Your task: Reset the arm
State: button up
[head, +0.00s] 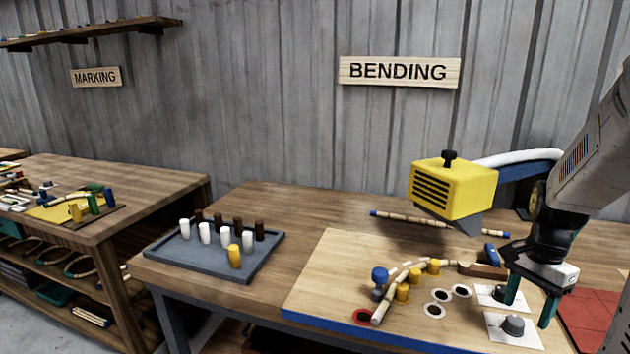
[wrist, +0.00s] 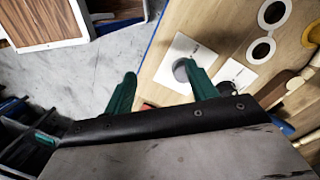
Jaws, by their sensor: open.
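My gripper (head: 530,302) hangs at the right of the bending table, pointing down over the front right of the light wooden board (head: 325,275). Its two teal fingers are apart with nothing between them. They also show in the wrist view (wrist: 160,76), above the board's blue edge and the grey floor. A curved rattan piece (head: 387,300) lies on the board along several yellow pegs (head: 403,292), with a blue-topped peg (head: 379,275) beside it. Two white cards (head: 516,332) lie near my fingers, each with a dark grey knob on it in the head view.
A yellow heater-like box (head: 452,188) stands above the board's back. A blue-grey tray (head: 262,268) holds white, brown and yellow pegs. A straight rattan stick (head: 430,222) lies behind. A wood-handled tool (head: 482,270) lies near my gripper. A red mat (head: 592,305) is at the right.

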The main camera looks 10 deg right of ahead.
jog(key=s+a+r+n, duration=0.3)
jog(key=a+r+n, duration=0.1)
jog(key=a, duration=0.4)
jog(key=s+a+r+n+t, duration=0.1)
jog(key=s+a+r+n, duration=0.2)
jog(key=a+n, duration=0.4)
jog(key=s+a+r+n+t+h, duration=0.1)
jog(key=s+a+r+n, duration=0.2)
jog(key=a, duration=0.7)
notch_tip(320, 180, up, 2)
jog(key=n, duration=0.2)
jog(key=shift+s+a+n, duration=0.2)
jog(key=shift+a+n, duration=0.05)
jog(key=shift+n, duration=0.05)
